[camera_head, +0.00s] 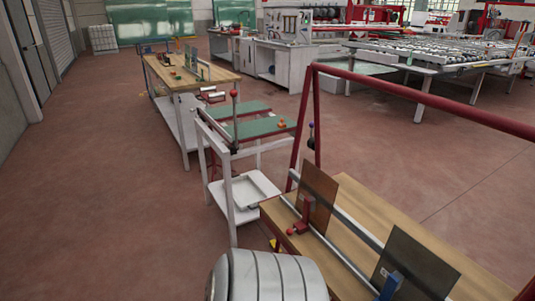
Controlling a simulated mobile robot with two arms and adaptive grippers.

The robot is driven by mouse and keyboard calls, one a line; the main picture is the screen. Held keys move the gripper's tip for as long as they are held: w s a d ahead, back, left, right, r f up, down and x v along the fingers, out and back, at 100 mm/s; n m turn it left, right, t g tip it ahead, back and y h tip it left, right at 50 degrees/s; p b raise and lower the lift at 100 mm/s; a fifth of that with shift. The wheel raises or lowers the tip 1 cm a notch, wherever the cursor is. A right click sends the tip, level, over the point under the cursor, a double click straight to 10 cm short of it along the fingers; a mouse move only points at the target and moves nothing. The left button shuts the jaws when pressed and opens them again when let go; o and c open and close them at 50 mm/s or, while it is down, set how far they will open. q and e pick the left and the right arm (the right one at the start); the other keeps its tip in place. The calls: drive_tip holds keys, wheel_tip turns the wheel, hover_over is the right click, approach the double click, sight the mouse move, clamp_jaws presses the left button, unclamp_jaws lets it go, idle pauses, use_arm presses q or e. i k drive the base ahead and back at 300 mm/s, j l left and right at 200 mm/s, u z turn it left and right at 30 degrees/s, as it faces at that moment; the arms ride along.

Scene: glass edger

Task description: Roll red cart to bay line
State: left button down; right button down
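A cart with a red tube frame (420,97) fills the lower right, close to me. Its wooden deck (365,208) carries pale rails, a brown upright panel (317,196) in a red clamp (302,218) and a dark grey panel (414,268) by a blue clamp (389,284). The cart's near end and wheels are cut off or hidden. I cannot make out a clear bay line; a small yellow patch (275,243) shows low beside the deck, partly hidden. Neither of my grippers is in view.
A white stand (232,190) with a green top stands just left of the cart. A wooden workbench (190,75) is behind it. A roller conveyor table (440,55) stands at the back right. Red floor is open at the left (90,200) and between benches and conveyor.

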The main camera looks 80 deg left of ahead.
sight(347, 265)
drive_tip(key=u, duration=2.35)
